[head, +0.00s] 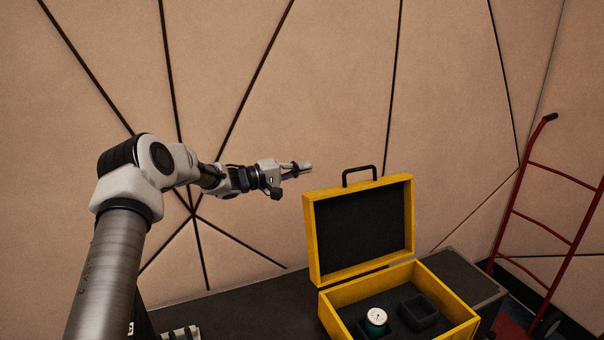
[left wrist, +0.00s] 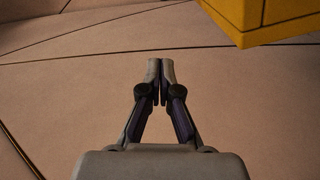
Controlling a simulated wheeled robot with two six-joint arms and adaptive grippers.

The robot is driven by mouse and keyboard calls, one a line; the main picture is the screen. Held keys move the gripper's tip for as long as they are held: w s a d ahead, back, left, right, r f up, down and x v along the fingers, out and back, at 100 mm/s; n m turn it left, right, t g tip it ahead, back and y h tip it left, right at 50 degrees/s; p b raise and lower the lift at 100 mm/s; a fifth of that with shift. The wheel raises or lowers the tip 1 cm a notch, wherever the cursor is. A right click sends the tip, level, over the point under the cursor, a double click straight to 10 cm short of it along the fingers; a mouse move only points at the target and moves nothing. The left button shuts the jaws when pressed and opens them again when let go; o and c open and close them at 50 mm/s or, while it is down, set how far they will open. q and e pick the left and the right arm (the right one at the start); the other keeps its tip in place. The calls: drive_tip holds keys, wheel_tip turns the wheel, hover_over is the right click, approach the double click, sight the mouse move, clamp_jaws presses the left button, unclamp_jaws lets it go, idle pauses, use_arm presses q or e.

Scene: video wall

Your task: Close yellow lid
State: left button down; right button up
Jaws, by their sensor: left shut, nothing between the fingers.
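A yellow case stands open on a dark surface in the head view. Its yellow lid (head: 310,238) is raised nearly upright, with a dark inside facing me and a black handle (head: 358,170) on its top edge. The case's yellow base (head: 449,331) has a dark interior. My left gripper (head: 308,167) is shut and empty, up to the left of the lid's top edge and apart from it. In the left wrist view the gripper (left wrist: 161,64) has its fingertips together, and a yellow corner of the lid (left wrist: 265,18) shows at the upper right. My right gripper is not in view.
A gauge with a white dial (head: 377,316) sits in the base beside an empty dark square holder (head: 418,312). The dark tabletop (head: 250,305) is mostly clear left of the case. A red hand truck (head: 553,232) stands at the right. A padded tan wall (head: 330,80) rises behind.

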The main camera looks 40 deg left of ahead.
use_arm(q)
drive_tip(key=w+d+p, duration=0.1)
drive_tip(key=w+d, duration=0.4)
drive_tip(key=d, duration=0.2)
drive_tip(key=shift+f+p, duration=0.35)
drive_tip(key=shift+f, duration=0.05)
